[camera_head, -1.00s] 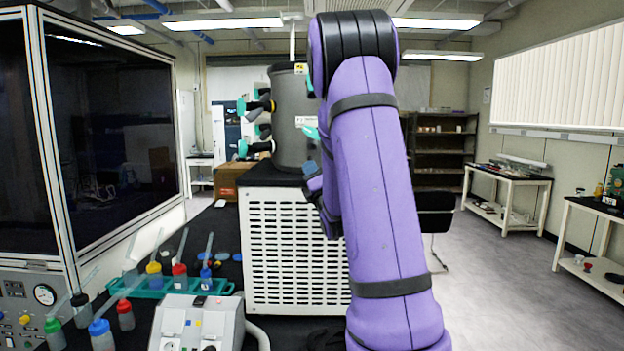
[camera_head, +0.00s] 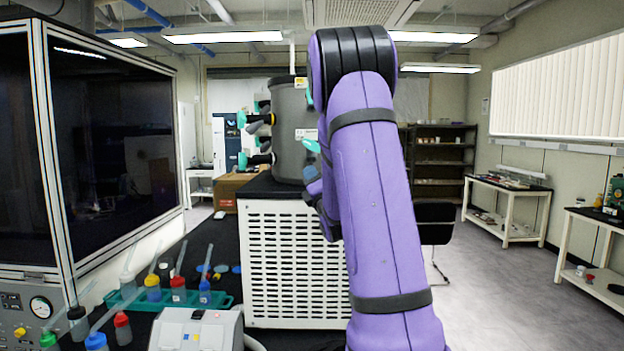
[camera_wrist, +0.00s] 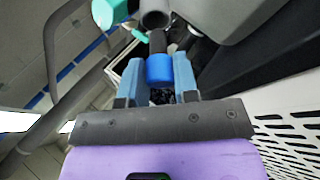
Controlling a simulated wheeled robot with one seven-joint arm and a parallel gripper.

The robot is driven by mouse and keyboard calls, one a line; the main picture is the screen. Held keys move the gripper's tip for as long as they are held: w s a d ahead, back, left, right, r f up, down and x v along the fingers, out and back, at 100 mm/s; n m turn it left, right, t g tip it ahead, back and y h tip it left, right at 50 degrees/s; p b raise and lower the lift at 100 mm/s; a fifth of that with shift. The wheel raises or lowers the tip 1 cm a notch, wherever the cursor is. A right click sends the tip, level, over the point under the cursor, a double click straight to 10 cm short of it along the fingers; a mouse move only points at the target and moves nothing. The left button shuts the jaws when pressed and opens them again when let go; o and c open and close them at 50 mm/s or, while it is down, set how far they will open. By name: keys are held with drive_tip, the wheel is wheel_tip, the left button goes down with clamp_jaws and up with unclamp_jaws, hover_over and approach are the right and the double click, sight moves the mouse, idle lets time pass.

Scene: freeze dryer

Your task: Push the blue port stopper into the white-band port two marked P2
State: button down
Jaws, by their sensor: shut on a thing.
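The blue port stopper (camera_wrist: 159,69) shows in the wrist view, between the two light blue fingers of my gripper (camera_wrist: 159,78). My gripper is shut on it. A black stem (camera_wrist: 157,42) extends from the stopper toward a dark grey port tube end (camera_wrist: 155,19). I cannot tell whether the stem touches the tube. No white band or P2 mark is legible. In the head view my gripper (camera_head: 314,188) is mostly hidden behind my purple arm, beside the grey drum (camera_head: 288,130), which carries several ports with teal-and-black fittings.
The drum stands on a white vented cabinet (camera_head: 290,265). A teal fitting (camera_wrist: 108,12) lies close left of the tube in the wrist view. A dark glass-fronted chamber (camera_head: 110,130) stands left. Several bottles sit in a green rack (camera_head: 220,299) on the bench. Open floor lies right.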

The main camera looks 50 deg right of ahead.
drive_tip(key=shift+s, duration=0.15)
idle(0.3)
drive_tip(key=shift+w+d+r, duration=0.4)
drive_tip(key=shift+d+r, duration=0.1)
drive_tip(key=shift+r, duration=0.15)
drive_tip(key=shift+w+d+r, duration=0.4)
drive_tip(key=shift+d+r, duration=0.1)
drive_tip(key=shift+r, duration=0.1)
idle(1.7)
drive_tip(key=c, duration=0.8)
unclamp_jaws()
drive_tip(key=v, duration=1)
drive_tip(key=shift+s+a+f, duration=0.1)
drive_tip(key=shift+s+f, duration=0.15)
drive_tip(key=shift+f, duration=0.05)
drive_tip(key=shift+s, duration=0.1)
drive_tip(key=shift+v, duration=3.45)
